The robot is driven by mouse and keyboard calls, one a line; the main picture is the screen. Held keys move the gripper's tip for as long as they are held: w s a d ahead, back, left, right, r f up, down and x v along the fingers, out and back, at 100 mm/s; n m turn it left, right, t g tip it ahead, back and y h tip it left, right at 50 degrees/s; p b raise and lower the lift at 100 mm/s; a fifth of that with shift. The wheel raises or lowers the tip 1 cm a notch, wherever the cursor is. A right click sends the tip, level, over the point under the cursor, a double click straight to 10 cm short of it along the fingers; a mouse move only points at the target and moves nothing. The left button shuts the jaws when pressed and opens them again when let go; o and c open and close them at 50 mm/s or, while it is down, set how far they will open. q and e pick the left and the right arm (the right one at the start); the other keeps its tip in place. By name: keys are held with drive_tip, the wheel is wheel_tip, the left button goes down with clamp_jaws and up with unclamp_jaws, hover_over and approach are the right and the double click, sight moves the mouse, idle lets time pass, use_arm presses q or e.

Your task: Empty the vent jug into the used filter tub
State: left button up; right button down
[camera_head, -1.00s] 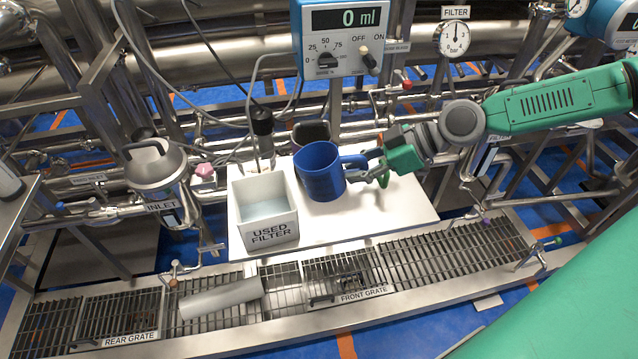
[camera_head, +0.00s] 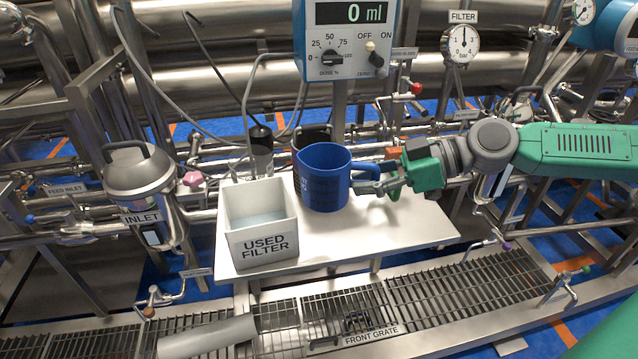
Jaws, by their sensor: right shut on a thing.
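The blue vent jug (camera_head: 324,178) is upright on or just above the white shelf, its handle to the right. My right gripper (camera_head: 368,179) is shut on the jug's handle, its arm coming in from the right. The used filter tub (camera_head: 266,246) is a square white open tub to the left of the jug, labelled USED FILTER. A pale grey surface shows inside it. The jug's contents are hidden from this angle. My left gripper is not in view.
A white shelf (camera_head: 412,226) carries the tub and jug. A dark container (camera_head: 313,139) stands behind the jug. A dosing box (camera_head: 348,42) reading 0 ml is above. Below run the front grate (camera_head: 352,320) and a grey cylinder (camera_head: 207,337).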

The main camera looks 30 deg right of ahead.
sight(381, 169)
drive_tip(key=shift+r, duration=0.2)
drive_tip(key=p+v, duration=0.3)
drive_tip(key=r+p+v, duration=0.1)
drive_tip(key=p+v, duration=0.2)
drive_tip(key=v, duration=0.1)
drive_tip(key=shift+a+r+p, duration=0.1)
drive_tip(key=shift+p, duration=0.3)
drive_tip(key=shift+w, duration=0.1)
